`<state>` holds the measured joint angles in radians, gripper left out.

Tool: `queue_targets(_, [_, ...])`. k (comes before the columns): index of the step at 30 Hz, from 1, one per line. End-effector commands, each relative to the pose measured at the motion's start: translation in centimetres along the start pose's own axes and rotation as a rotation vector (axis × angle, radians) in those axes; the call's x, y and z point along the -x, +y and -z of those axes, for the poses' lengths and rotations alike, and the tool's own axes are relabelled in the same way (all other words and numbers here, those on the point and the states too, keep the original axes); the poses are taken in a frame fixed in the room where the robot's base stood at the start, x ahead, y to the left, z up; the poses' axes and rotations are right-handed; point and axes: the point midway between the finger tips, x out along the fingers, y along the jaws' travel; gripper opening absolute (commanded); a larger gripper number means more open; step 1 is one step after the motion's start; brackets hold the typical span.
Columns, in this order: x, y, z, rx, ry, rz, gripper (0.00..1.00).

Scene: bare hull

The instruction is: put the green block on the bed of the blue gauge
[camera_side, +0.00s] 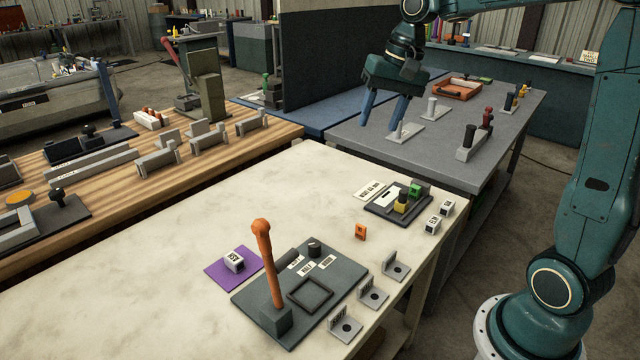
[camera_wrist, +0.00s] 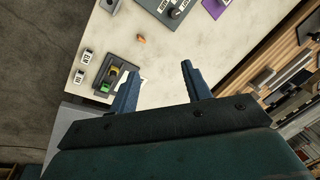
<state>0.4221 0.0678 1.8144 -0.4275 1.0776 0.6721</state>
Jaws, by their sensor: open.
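The green block (camera_side: 416,189) is at the right end of a dark tray (camera_side: 380,209) on the pale table, close to a yellow block (camera_side: 401,204). In the wrist view the green block (camera_wrist: 103,88) shows left of my fingers, with the yellow block (camera_wrist: 112,71) just above it. My gripper (camera_side: 384,132) is open and empty, its blue fingers pointing down over the grey bench, behind the tray in the side view. In the wrist view its two fingers (camera_wrist: 160,67) are spread apart. I cannot make out a blue gauge in either view.
Two white labelled blocks (camera_side: 439,217) stand right of the tray, and a small orange piece (camera_side: 361,232) lies in front. A dark plate (camera_side: 335,268) with an upright orange lever (camera_side: 266,262) is nearer. The pale table's left part is clear.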

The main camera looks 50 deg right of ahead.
Motion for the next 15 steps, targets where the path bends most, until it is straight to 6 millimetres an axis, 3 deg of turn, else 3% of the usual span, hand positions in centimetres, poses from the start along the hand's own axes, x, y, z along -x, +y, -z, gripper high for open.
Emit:
queue_targets(6, [1.8,-0.9,-5.8,0.166,0.069,0.006,0.48])
queue_targets(15, [2.8,0.1,-13.0,0.390,0.163,0.004,0.48])
